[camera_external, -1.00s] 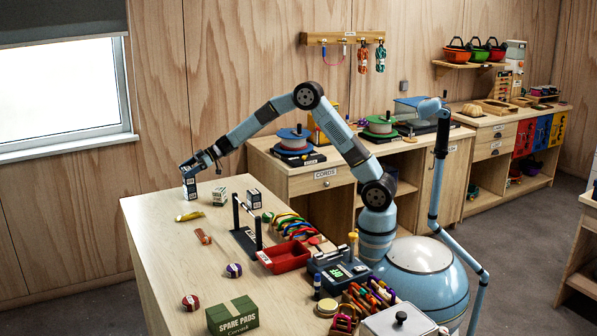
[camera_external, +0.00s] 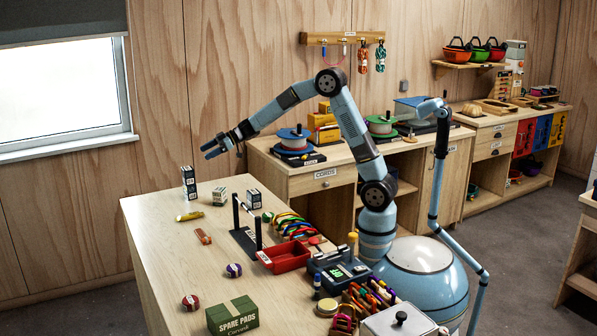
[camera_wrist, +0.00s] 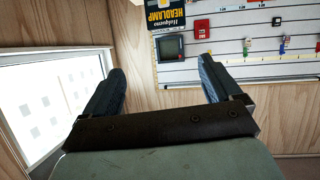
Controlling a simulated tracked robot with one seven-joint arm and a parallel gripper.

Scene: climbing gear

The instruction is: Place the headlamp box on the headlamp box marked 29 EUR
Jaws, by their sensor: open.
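Two small dark headlamp boxes stand stacked at the far left corner of the table in the external view. The upper box (camera_external: 188,174) rests upright on the lower box (camera_external: 192,192), roughly lined up with it. Price marks are too small to read, so I cannot tell which is marked 29 EUR. My gripper (camera_external: 204,151) is open and empty, above and to the right of the stack, apart from it. Its two spread fingers also show in the wrist view (camera_wrist: 161,70) with nothing between them.
A whitish-green box (camera_external: 220,196) and another dark box (camera_external: 254,199) stand right of the stack. A yellow item (camera_external: 190,216) lies in front. A black rack (camera_external: 246,236) and red tray (camera_external: 285,257) stand nearer. The wrist view shows a headlamp sign (camera_wrist: 165,14) on the wall.

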